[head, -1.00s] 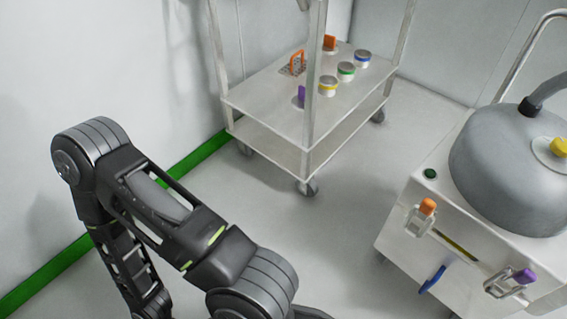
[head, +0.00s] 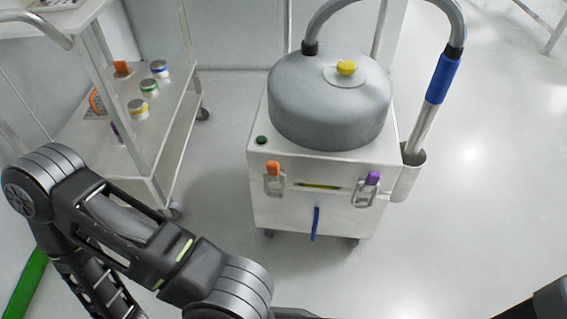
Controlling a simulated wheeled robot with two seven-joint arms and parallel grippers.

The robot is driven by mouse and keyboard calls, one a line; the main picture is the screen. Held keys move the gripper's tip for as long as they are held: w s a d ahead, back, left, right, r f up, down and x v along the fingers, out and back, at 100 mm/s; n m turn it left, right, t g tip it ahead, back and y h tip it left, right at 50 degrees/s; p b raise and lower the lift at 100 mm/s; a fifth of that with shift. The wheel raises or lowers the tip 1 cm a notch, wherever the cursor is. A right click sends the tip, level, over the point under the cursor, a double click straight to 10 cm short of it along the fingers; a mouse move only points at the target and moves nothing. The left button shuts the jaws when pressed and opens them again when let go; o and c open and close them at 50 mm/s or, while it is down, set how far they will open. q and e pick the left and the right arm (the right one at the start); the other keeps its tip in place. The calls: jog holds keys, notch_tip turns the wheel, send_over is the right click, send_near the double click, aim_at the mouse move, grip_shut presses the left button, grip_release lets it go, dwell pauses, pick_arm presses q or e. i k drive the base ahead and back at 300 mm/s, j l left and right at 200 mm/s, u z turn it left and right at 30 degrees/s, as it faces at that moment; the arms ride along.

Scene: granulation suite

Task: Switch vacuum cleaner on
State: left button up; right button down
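The vacuum cleaner (head: 330,100) stands upright in the middle of the head view. It has a grey domed lid with a yellow knob (head: 346,67) and a white box body. A dark green round button (head: 262,140) sits on the top left front corner of the body. The front carries an orange-tabbed latch (head: 274,178), a purple-tabbed latch (head: 367,188), a slot with a yellow strip and a blue lever (head: 316,223) pointing down. My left arm reaches in at the lower left, apart from the cleaner; its gripper is out of view. My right gripper is out of view.
A grey hose arcs from the lid to a wand with a blue grip (head: 442,78), set in a holder on the cleaner's right side. A wheeled cart (head: 180,120) with several small tins stands at the left. The floor (head: 480,220) at the right is clear.

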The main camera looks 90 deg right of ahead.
aim_at(346, 67)
jog(key=z, duration=3.25)
